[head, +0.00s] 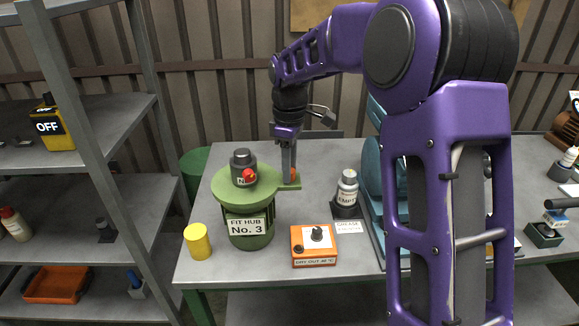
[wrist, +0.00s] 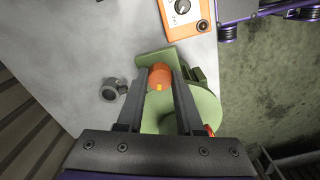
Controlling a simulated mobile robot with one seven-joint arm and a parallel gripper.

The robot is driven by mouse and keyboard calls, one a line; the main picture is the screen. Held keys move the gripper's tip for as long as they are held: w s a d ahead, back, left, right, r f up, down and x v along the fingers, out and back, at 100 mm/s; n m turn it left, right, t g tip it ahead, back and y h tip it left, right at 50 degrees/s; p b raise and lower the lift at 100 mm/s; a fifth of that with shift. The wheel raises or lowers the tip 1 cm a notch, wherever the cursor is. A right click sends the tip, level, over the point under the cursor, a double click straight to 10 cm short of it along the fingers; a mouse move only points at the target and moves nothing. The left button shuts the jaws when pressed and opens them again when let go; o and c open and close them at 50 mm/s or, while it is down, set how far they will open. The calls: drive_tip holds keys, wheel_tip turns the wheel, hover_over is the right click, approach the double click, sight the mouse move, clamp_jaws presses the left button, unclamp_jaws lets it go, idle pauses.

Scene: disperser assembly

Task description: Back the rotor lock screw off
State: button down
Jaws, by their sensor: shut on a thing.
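The rotor lock screw appears as an orange round knob (head: 293,175) at the right edge of the green fixture (head: 249,190), which is labelled "FIT HUB No. 3". In the wrist view the orange knob (wrist: 160,76) has a small yellow mark and lies between the fingertips. My gripper (head: 289,172) points straight down and is shut on this knob; the fingers also show in the wrist view (wrist: 160,92). A dark grey part (head: 243,164) with a red knob (head: 249,175) stands on top of the fixture. The screw's thread is hidden.
A bottle labelled "EMPTY" (head: 347,188) stands right, beside teal equipment (head: 372,175). Bare grey table (head: 225,270) shows at the front.

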drive_tip(key=shift+n, duration=1)
drive_tip(key=c, duration=0.5)
unclamp_jaws()
drive_tip(key=shift+c, duration=0.2)
wheel_tip(320, 180, up, 18)
drive_tip(key=shift+f, duration=0.25)
